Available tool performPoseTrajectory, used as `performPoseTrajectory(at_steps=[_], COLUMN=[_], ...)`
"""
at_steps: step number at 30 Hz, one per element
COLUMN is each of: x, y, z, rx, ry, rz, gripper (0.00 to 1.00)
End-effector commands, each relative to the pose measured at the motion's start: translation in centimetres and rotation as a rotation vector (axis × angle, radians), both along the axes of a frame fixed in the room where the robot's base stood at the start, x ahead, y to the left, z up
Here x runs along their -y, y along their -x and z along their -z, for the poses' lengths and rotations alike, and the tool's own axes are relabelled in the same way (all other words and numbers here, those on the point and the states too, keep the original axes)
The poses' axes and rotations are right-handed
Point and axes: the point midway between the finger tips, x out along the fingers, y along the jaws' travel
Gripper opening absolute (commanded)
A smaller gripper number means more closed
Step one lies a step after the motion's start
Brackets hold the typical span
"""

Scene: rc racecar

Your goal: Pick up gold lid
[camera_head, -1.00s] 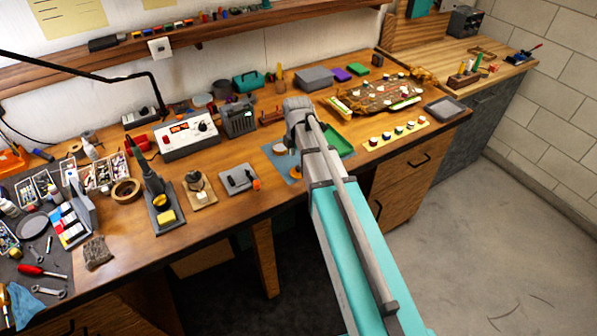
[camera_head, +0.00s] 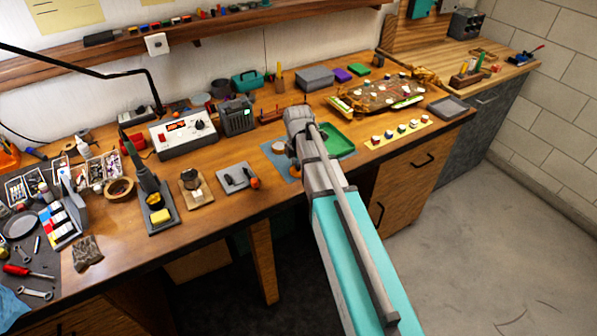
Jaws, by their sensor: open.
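I cannot pick out a gold lid for certain. A small jar-like piece with a dull brass-coloured top (camera_head: 191,177) stands on a little wooden board on the workbench, left of my arm. A small pale round piece (camera_head: 278,147) lies on a blue mat (camera_head: 269,148) just left of my arm's end. My arm reaches in from the lower right, and its far end is over the bench beside the blue mat and a green tray (camera_head: 339,141). My gripper is hidden behind the arm, so its fingers and anything near them do not show.
A power supply (camera_head: 184,134) and a dark device (camera_head: 237,117) are behind. A car chassis (camera_head: 385,95) and a yellow strip with several small pieces (camera_head: 402,133) lie right.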

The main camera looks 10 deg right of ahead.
Motion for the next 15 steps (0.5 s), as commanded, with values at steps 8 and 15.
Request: performPoseTrajectory(at_steps=[8,15], x=[-0.02,-0.03], y=[0.0,0.0], z=[-0.04,-0.04], rx=[0.0,0.0], ry=[0.0,0.0], rz=[0.0,0.0], gripper=[0.7,0.61])
